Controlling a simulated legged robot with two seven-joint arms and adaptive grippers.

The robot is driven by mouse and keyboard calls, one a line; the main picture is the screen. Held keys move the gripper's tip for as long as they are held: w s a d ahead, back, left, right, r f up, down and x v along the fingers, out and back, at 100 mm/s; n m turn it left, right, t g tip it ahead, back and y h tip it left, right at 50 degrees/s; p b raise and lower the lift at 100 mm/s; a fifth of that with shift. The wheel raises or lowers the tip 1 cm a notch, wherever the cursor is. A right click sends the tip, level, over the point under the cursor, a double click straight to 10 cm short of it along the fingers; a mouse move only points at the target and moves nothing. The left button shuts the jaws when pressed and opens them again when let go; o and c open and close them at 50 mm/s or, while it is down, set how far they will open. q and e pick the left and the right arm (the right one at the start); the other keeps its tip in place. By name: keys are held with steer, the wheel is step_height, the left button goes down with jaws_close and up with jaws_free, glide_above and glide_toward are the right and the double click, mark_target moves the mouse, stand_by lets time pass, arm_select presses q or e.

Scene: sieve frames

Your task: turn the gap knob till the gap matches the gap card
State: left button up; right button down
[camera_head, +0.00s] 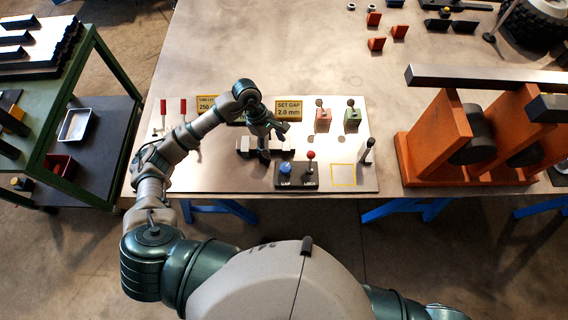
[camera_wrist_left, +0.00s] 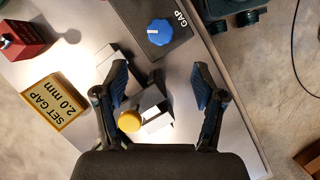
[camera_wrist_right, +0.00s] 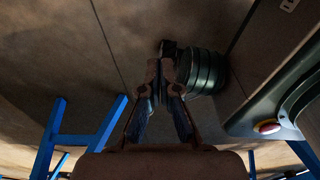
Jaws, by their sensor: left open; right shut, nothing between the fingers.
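The blue gap knob (camera_head: 284,167) sits on a dark base labelled GAP near the table's front edge; it also shows in the left wrist view (camera_wrist_left: 159,33), with a white mark on top. The gap card (camera_head: 288,110) reads SET GAP 2.0 mm and stands behind it; it shows in the left wrist view too (camera_wrist_left: 54,103). My left gripper (camera_wrist_left: 160,82) is open above grey blocks (camera_wrist_left: 150,104) with a yellow round part (camera_wrist_left: 129,121). The knob lies beyond its fingertips, untouched. My right gripper (camera_wrist_right: 165,72) is shut and empty, away from the tabletop.
A red-balled lever (camera_head: 310,156) stands right of the knob on the same base. A yellow outlined square (camera_head: 343,175) and a dark-handled lever (camera_head: 367,150) are farther right. Red and green blocks (camera_head: 352,118) with levers stand behind. A large orange frame (camera_head: 435,140) fills the right side.

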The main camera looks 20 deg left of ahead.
mark_target(285, 166)
arm_select(q)
steer(key=x, duration=1.1)
steer(key=shift+d+p, duration=0.2)
steer(key=shift+p, duration=0.2)
steer(key=c, duration=1.1)
